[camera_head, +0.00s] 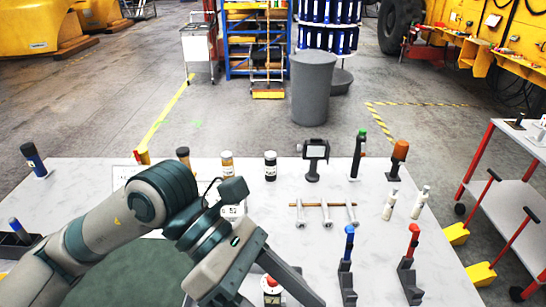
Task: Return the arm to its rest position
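My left arm comes in from the left and reaches over the white table (330,262). Its gripper (270,293) is at the bottom centre, pointing down towards the near edge of the picture. Its fingers look spread apart, with the tips at or near the lower picture edge. A small device with a red button (271,284) shows between the fingers, and I see no contact with it. No held object is visible. My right arm and gripper are not in view.
On the table stand a black clamp-like stand (313,160), bottles (270,166), a rack with a wooden rod (325,206), and blue-topped (348,262) and red-topped (411,262) tools in holders. A grey bin (313,88) stands behind; a red-framed cart (508,180) is right.

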